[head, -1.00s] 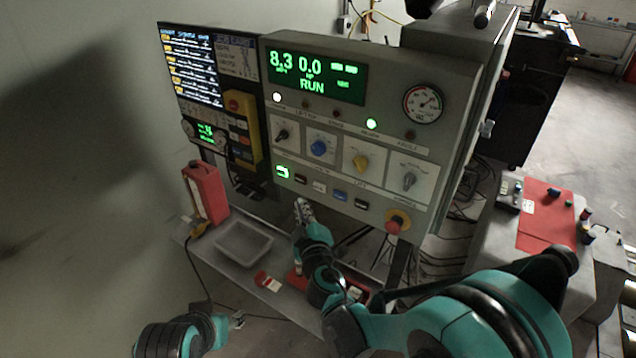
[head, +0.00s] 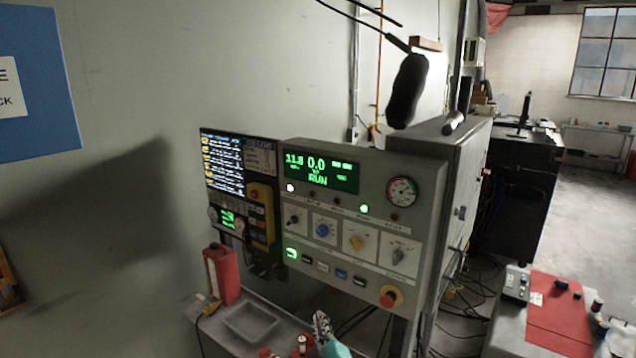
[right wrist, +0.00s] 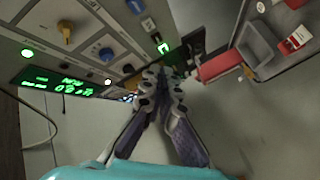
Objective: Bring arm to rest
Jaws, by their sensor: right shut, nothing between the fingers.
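My right gripper (head: 322,326) shows at the bottom of the head view, in front of and below the grey control panel (head: 270,221). In the right wrist view its two fingers (right wrist: 163,72) are together with nothing between them. It appears apart from the panel buttons. The panel's green display (head: 320,172) reads 11.8, 0.0 and RUN, and a green button is lit at its lower left. Only a small teal part of my right arm shows. My left gripper is not in view.
A red bottle (head: 222,274) and a grey tray (head: 250,322) stand on the shelf below the panel. A side table with a red mat (head: 558,314) and small items is at the right. Cables hang below the panel.

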